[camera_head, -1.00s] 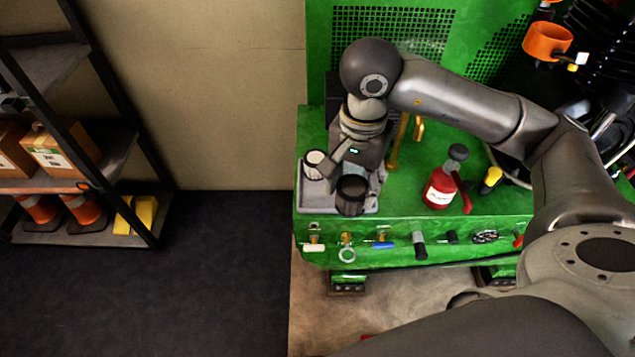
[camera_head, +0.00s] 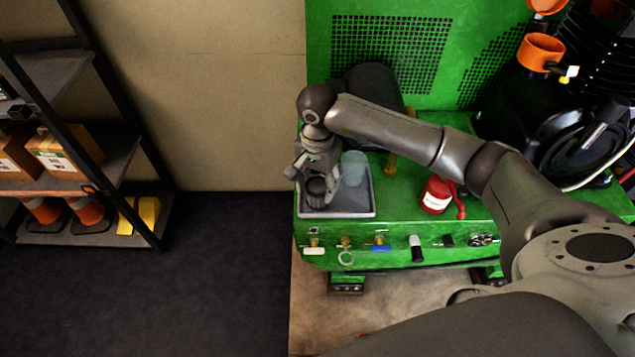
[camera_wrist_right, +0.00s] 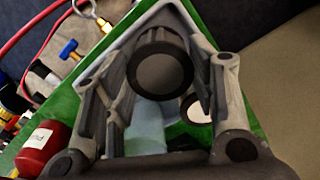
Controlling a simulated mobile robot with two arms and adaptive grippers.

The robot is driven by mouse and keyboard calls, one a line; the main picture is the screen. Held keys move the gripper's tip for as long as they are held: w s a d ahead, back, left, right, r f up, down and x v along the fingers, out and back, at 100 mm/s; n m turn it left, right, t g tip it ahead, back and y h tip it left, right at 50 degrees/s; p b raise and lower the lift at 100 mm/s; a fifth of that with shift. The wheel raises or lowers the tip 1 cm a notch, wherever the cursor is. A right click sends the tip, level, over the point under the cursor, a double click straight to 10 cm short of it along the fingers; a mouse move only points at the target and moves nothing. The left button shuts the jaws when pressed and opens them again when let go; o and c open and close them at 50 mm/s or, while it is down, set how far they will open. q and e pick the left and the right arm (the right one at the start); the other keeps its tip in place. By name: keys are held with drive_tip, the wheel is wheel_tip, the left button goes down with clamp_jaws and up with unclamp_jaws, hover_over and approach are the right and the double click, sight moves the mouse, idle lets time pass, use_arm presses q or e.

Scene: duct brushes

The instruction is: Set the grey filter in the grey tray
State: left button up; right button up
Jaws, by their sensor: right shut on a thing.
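The grey filter (camera_head: 316,190), a dark grey cylinder with a round flat end, is between the fingers of my right gripper (camera_head: 316,175), which is shut on it. The filter also shows between the fingers in the wrist view (camera_wrist_right: 161,70). It is over the left front part of the grey tray (camera_head: 352,210); I cannot tell whether it touches the tray floor. A pale translucent cylinder (camera_head: 354,168) stands in the tray to the right of the gripper. A white-topped canister (camera_wrist_right: 195,107) shows past a finger in the wrist view. My left gripper is not in view.
The tray sits on a green bench (camera_head: 410,222) at its left end. Small fittings hang along the front edge. A shelf with boxes (camera_head: 62,155) stands at the far left.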

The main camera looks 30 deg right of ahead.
sight(317, 186)
drive_tip(key=shift+f, duration=0.75)
drive_tip(key=o, duration=1)
drive_tip(key=shift+r, duration=0.1)
drive_tip(key=shift+r, duration=0.25)
wheel_tip(317, 186, up, 12)
drive_tip(key=shift+f+b, duration=0.15)
drive_tip(key=shift+b, duration=0.9)
